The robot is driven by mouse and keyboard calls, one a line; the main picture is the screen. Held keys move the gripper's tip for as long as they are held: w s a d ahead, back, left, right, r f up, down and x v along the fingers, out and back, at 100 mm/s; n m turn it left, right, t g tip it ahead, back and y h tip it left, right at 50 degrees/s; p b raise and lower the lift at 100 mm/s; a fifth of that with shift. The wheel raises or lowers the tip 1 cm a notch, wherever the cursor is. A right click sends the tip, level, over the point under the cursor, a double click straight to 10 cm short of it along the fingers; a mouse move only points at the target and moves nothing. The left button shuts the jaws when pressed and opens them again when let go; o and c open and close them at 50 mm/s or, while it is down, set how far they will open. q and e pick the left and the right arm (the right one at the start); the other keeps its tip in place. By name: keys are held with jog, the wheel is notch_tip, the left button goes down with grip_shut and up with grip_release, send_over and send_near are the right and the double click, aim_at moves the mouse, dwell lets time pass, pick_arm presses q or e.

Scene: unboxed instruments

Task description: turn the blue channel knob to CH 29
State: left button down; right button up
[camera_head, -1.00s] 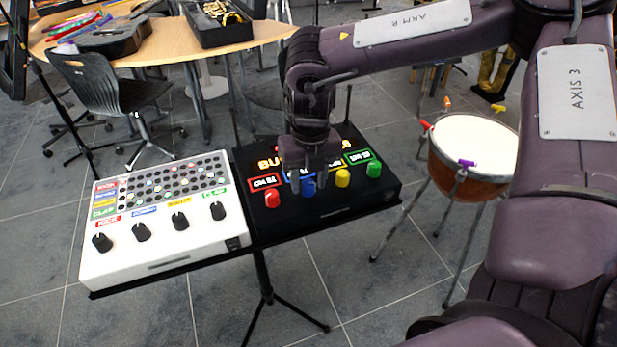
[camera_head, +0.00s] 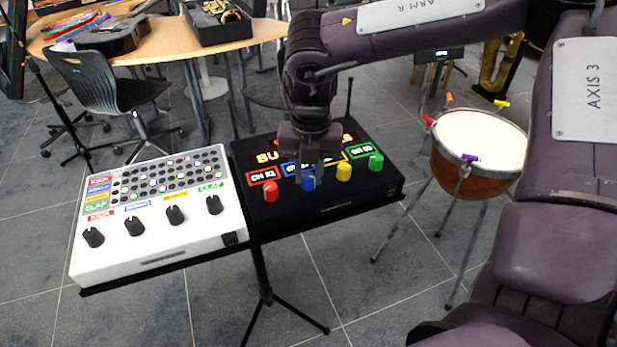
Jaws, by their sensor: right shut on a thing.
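The blue channel knob (camera_head: 308,182) stands on the front of the black box (camera_head: 335,207), between the red knob (camera_head: 270,191) and the yellow knob (camera_head: 344,171). A green knob (camera_head: 376,161) is at the right end of the row. My right gripper (camera_head: 308,176) points down from above and is shut on the blue knob, with its fingers around it. The blue display behind the knob is mostly hidden by the gripper, and its channel number cannot be read. My left gripper is not in view.
A white drum machine (camera_head: 150,235) with black knobs stands left of the black box on the same stand. A copper kettledrum (camera_head: 470,180) is to the right. A black chair (camera_head: 105,90) and wooden table (camera_head: 150,45) are behind.

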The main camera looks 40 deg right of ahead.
aim_at(310, 176)
jog(key=m+b, duration=0.4)
jog(key=m, duration=0.2)
jog(key=shift+f, duration=0.1)
jog(key=m+b, duration=0.2)
jog(key=m, duration=0.1)
jog(key=shift+s+m, duration=0.1)
jog(key=shift+m, duration=0.3)
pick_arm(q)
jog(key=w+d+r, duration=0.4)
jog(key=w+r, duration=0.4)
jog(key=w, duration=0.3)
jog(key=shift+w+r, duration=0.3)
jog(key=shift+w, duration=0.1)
pick_arm(e)
jog(key=shift+m, duration=0.5)
jog(key=o, duration=1)
jog(key=shift+r, duration=0.3)
notch_tip(310, 176, up, 8)
jog(key=shift+s+f+p, duration=0.1)
jog(key=shift+f+p, duration=0.15)
jog(key=shift+p, duration=0.1)
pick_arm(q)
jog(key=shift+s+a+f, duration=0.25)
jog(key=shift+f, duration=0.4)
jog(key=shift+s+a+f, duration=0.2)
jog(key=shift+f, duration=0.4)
